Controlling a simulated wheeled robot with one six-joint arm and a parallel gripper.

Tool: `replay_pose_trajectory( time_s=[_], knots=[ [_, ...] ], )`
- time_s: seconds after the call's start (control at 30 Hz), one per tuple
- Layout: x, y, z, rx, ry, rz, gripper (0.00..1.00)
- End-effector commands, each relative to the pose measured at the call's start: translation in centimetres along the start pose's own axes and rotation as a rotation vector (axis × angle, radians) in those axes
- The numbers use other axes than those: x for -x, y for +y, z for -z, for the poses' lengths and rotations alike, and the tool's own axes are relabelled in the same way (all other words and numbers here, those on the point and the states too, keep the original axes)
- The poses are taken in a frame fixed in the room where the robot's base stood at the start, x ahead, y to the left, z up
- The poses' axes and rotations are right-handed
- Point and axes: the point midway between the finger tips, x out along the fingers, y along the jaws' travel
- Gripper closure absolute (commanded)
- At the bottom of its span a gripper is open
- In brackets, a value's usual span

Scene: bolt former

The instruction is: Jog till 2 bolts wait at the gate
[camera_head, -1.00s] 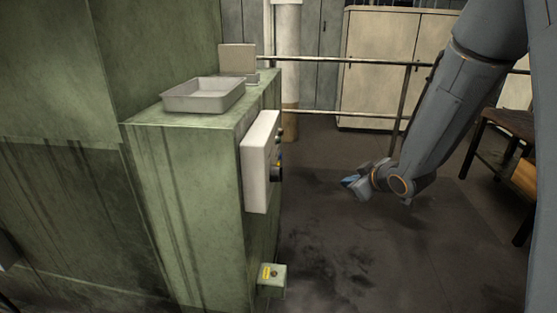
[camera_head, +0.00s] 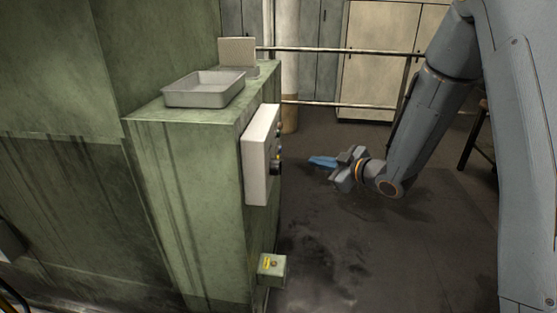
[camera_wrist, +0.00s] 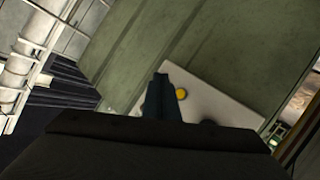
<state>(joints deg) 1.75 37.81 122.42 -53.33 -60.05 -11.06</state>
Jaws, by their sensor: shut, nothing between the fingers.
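The bolt former is a big green machine (camera_head: 185,215) on the left of the head view. A pale control box (camera_head: 256,158) sticks out from its right end, with small buttons and a black knob (camera_head: 276,168) seen edge-on. My gripper (camera_head: 312,161), with blue fingers, is shut and empty in the air to the right of the box, apart from it. In the wrist view my gripper (camera_wrist: 160,78) points at the pale panel (camera_wrist: 222,112), where a yellow button (camera_wrist: 181,94) shows beside the fingertips. Other controls are hidden by my gripper. No bolts and no gate can be made out.
A grey tray (camera_head: 168,97) and an upright plate (camera_head: 238,52) sit on the machine's top. A small green box with a yellow label (camera_head: 271,266) juts out low down. A rail (camera_head: 340,50) and cabinets (camera_head: 378,62) stand behind. The floor right of the machine is clear.

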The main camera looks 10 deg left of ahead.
Motion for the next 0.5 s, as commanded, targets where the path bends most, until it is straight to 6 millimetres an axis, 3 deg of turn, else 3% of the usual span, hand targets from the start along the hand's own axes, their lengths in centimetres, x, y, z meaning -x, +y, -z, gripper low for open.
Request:
replay_pose_trajectory(
  time_s=[0.5],
  knots=[
    [-4.4,-3.2,3.2,0.000,0.000,0.001,1.00]
  ],
)
